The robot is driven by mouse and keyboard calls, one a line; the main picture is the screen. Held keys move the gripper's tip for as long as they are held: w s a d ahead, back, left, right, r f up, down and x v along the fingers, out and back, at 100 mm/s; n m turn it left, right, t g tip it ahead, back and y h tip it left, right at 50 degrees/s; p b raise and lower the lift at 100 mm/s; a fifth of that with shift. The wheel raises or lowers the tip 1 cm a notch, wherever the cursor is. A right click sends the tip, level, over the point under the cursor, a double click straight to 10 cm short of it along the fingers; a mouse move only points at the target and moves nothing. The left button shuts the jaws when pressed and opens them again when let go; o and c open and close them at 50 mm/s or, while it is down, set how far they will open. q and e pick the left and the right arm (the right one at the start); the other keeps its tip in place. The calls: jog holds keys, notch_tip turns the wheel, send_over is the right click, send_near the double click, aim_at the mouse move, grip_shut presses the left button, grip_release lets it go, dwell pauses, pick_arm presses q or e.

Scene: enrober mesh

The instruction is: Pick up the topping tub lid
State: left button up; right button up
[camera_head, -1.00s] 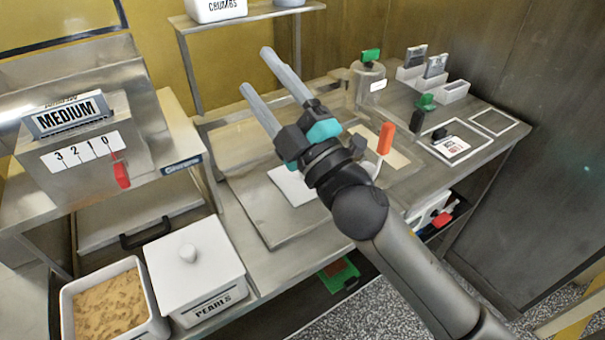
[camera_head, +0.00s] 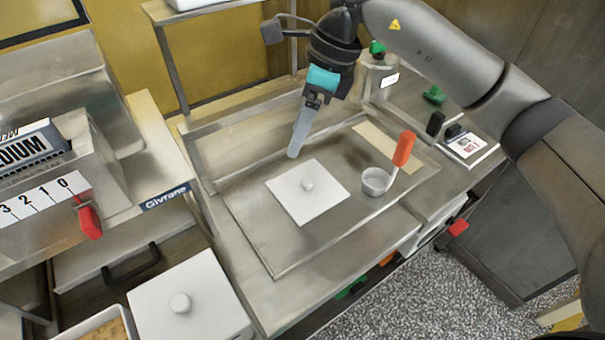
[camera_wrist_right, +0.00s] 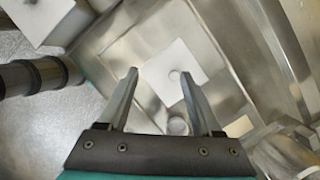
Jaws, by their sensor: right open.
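A white square lid (camera_head: 290,203) with a small round knob lies flat on the steel tray. It also shows in the right wrist view (camera_wrist_right: 191,58), with its knob between the fingers as seen there. My right gripper (camera_head: 294,152) points down, above and behind the lid, apart from it. In the right wrist view the gripper (camera_wrist_right: 159,75) is open, with nothing between its fingers. A second white lid (camera_head: 205,285) with a knob sits on a tub at the lower left. My left gripper is not in view.
The steel tray (camera_head: 262,245) is mostly bare around the lid. A small metal cup (camera_head: 375,182) with an upright orange handle (camera_head: 404,148) stands right of it. An open tub (camera_head: 108,331) is at the bottom left. A machine with a red lever (camera_head: 90,222) stands at the left.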

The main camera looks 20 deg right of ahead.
jog(key=h, duration=0.2)
send_near(307, 180)
notch_tip(307, 180, down, 3)
jog(key=shift+w+a+r+b, duration=0.1)
jog(key=shift+w+b, duration=0.05)
jog(key=shift+b, duration=0.35)
jog(key=shift+a+f, duration=0.2)
jog(key=shift+f, duration=1.2)
jog(key=shift+a+f, duration=0.25)
jog(key=shift+f, duration=1.2)
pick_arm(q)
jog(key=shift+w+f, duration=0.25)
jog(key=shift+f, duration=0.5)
pick_arm(e)
grip_shut()
